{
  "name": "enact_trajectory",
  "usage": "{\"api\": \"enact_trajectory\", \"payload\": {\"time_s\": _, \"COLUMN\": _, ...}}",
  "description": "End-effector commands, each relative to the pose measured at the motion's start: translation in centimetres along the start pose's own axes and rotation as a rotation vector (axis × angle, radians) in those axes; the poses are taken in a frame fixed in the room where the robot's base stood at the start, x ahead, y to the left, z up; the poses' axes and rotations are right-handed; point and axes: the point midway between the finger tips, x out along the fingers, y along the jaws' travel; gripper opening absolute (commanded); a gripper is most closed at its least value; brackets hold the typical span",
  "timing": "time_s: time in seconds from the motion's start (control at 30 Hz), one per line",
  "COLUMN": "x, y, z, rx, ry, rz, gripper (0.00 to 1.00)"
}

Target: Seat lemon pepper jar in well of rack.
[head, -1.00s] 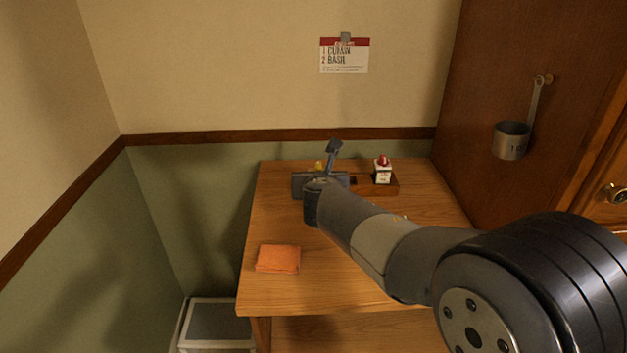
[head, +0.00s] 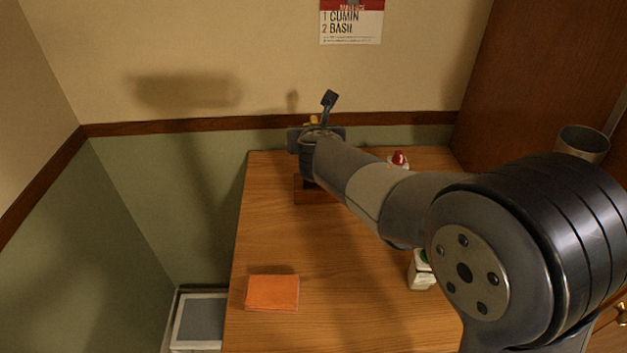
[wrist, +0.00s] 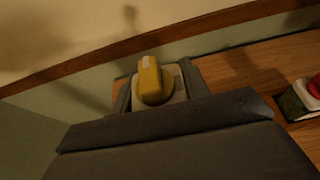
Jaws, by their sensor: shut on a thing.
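My gripper (wrist: 157,90) is shut on a jar with a yellow cap (wrist: 150,80), likely the lemon pepper jar. Its label cannot be read. In the wrist view the cap shows between the fingers, and the jar's lower body is hidden. In the head view my gripper (head: 316,138) is at the table's far edge, with a bit of the yellow cap (head: 314,119) showing. The brown wooden rack (head: 311,194) lies below it, mostly hidden by my arm. Its wells are not visible, and the jar's height above the rack cannot be told.
A red-capped jar (head: 398,160) stands at the back right, partly behind my arm; it also shows in the wrist view (wrist: 310,92). A green-capped jar (head: 420,272) stands front right beside my arm. The table's left middle is clear.

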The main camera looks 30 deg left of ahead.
Motion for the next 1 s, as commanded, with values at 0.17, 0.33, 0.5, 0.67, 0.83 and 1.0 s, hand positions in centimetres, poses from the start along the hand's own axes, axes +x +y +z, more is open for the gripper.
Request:
{"api": "enact_trajectory", "payload": {"time_s": 0.17, "x": 1.4, "y": 0.0, "z": -3.6, "rx": -0.002, "ry": 0.002, "rz": 0.0, "gripper": 0.18}}
{"api": "enact_trajectory", "payload": {"time_s": 0.33, "x": 2.2, "y": 0.0, "z": -5.2, "rx": 0.0, "ry": 0.0, "rz": 0.0, "gripper": 0.18}}
{"api": "enact_trajectory", "payload": {"time_s": 0.5, "x": 2.8, "y": 0.0, "z": -6.7, "rx": -0.002, "ry": 0.001, "rz": 0.0, "gripper": 0.18}}
{"api": "enact_trajectory", "payload": {"time_s": 0.67, "x": 3.5, "y": 0.0, "z": -8.6, "rx": -0.002, "ry": 0.001, "rz": 0.0, "gripper": 0.18}}
{"api": "enact_trajectory", "payload": {"time_s": 0.83, "x": 3.6, "y": 0.0, "z": -8.8, "rx": -0.001, "ry": -0.001, "rz": 0.0, "gripper": 0.18}}
{"api": "enact_trajectory", "payload": {"time_s": 1.0, "x": 3.6, "y": 0.0, "z": -8.8, "rx": 0.0, "ry": -0.001, "rz": 0.0, "gripper": 0.18}}
